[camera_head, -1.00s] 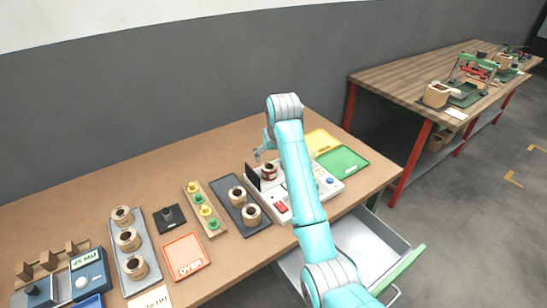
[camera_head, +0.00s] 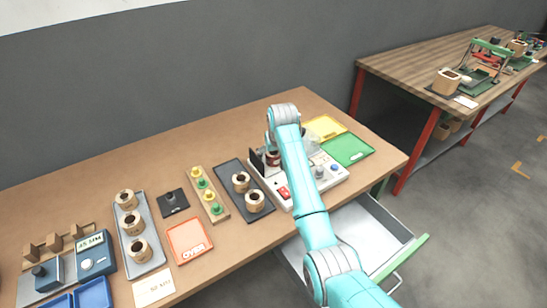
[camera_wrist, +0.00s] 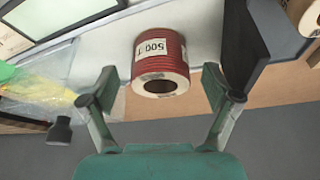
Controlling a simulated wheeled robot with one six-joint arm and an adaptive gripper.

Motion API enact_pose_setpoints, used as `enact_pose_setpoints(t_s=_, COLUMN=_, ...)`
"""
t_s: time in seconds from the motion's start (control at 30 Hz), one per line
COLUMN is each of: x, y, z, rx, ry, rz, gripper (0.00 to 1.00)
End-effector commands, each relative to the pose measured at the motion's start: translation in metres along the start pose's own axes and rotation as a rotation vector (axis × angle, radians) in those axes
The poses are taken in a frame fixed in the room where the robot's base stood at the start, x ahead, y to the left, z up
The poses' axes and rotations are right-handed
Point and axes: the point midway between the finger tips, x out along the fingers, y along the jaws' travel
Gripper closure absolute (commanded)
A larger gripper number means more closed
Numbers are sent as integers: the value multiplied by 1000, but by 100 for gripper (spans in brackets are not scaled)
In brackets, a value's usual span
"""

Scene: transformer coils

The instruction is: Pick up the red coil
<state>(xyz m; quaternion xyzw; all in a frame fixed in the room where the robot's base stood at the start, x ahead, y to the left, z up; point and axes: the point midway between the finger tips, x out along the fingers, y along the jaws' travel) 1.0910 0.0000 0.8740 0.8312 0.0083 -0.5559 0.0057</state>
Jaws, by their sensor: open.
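The red coil (camera_wrist: 160,52) shows large in the wrist view, with a white "500 T" label and a dark round hole in its end. In the head view the red coil (camera_head: 273,159) sits on the white tester (camera_head: 333,178), partly covered by my arm. My gripper (camera_wrist: 160,84) is open and empty, with one finger on each side of the coil's near end. Gaps show between the fingers and the coil in the wrist view. In the head view my gripper (camera_head: 268,150) is right at the coil, its fingers mostly hidden.
A dark upright panel (camera_wrist: 262,45) stands close beside one finger. A dark tray (camera_head: 262,208) with tan coils lies left of the tester. Yellow (camera_head: 324,127) and green (camera_head: 346,150) trays lie to its right. An open drawer (camera_head: 372,232) juts out in front.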

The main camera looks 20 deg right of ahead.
Motion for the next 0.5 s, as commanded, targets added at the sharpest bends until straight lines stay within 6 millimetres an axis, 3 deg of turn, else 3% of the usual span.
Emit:
enact_pose_setpoints(t_s=0.33, x=8, y=0, z=0, rx=0, ry=1, rz=0, gripper=14)
enact_pose_setpoints(t_s=0.5, x=7, y=0, z=0, rx=0, ry=1, rz=0, gripper=57)
